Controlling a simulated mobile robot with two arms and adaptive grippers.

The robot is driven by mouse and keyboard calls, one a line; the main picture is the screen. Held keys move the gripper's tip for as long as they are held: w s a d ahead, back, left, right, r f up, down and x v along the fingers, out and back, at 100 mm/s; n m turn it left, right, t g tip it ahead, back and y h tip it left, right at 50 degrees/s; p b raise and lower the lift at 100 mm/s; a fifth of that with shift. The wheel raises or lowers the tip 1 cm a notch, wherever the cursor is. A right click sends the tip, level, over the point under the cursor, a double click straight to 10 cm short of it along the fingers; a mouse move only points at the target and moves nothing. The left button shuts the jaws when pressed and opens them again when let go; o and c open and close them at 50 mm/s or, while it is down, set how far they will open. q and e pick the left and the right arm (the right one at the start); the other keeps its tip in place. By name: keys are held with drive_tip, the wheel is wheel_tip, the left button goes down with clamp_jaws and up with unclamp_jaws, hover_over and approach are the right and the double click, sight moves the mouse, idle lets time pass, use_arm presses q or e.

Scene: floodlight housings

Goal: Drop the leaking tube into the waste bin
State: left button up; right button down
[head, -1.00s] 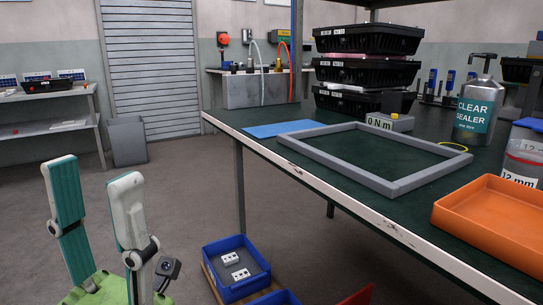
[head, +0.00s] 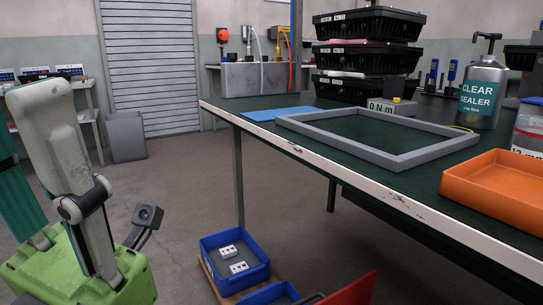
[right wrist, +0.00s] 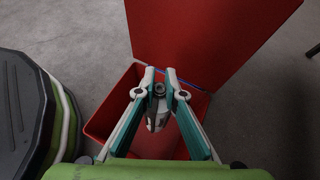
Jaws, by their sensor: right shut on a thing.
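In the right wrist view my right gripper (right wrist: 160,85) is shut on a small grey tube (right wrist: 156,115), which hangs between the fingers with its round end towards the camera. The gripper and tube are over the opening of the red waste bin (right wrist: 98,125), whose lid (right wrist: 210,35) stands open behind them. How far the tube is above the bin floor I cannot tell. In the head view the red lid (head: 352,290) shows at the bottom edge. My left gripper (head: 20,118) is at the left, fingers up, apart and empty, partly cut off by the frame.
A workbench with a white front edge (head: 370,195) runs along the right, carrying a grey frame (head: 400,160), an orange tray (head: 500,180) and a sealer bottle (head: 481,95). A blue bin (head: 228,283) with white parts stands on the floor. The floor in the middle is clear.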

drive_tip(key=c, duration=2)
unclamp_jaws()
drive_tip(key=shift+c, duration=0.2)
drive_tip(key=v, duration=1.2)
